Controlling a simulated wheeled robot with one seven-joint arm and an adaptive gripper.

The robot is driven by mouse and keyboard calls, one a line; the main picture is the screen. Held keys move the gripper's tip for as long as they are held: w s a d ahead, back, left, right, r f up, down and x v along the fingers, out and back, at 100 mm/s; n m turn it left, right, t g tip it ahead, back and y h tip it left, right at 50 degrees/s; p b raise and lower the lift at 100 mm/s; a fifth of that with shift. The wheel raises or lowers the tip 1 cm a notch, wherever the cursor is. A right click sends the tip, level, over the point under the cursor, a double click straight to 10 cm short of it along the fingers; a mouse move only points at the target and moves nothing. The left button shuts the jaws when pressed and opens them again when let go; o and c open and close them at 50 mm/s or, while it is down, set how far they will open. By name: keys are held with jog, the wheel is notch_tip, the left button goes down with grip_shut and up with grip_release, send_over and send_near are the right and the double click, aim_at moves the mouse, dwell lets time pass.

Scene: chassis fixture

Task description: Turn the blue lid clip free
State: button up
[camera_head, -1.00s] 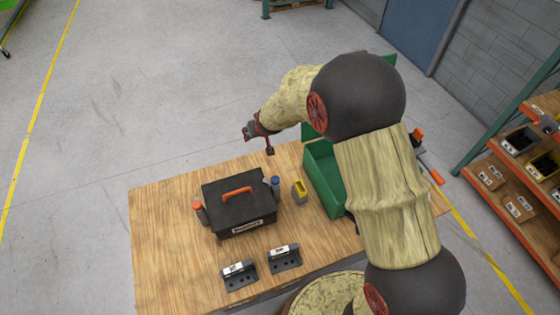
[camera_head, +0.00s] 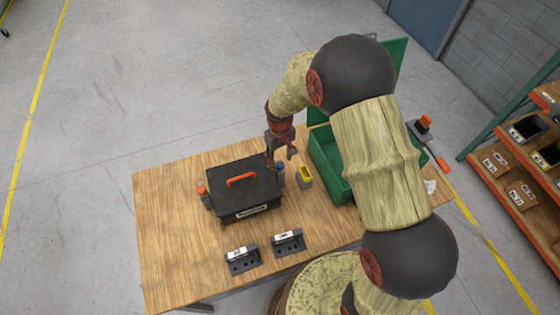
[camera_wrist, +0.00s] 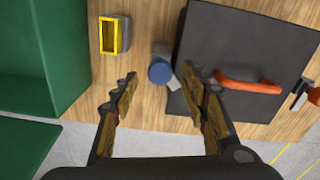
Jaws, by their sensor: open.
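The black lidded box (camera_head: 235,197) with an orange handle (camera_head: 242,180) stands on the wooden table. The blue lid clip (camera_head: 280,168) is at the box's right side, partly hidden by my gripper in the head view. In the wrist view the round blue top of the clip (camera_wrist: 160,71) shows beside the black box (camera_wrist: 215,45), lined up between my fingertips. My gripper (camera_head: 281,158) is open and empty, pointing down over the clip. I cannot tell whether the fingers touch it. An orange-topped clip (camera_head: 202,191) is at the box's left side.
A yellow and grey block (camera_head: 305,177) stands just right of the clip. A green bin (camera_head: 325,163) is further right. Two black labelled holders (camera_head: 242,260) (camera_head: 289,243) stand near the table's front. The table (camera_head: 165,235) is clear at left.

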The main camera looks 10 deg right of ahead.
jog(key=shift+f, duration=0.95)
jog(key=shift+c, duration=1.3)
jog(key=c, duration=0.9)
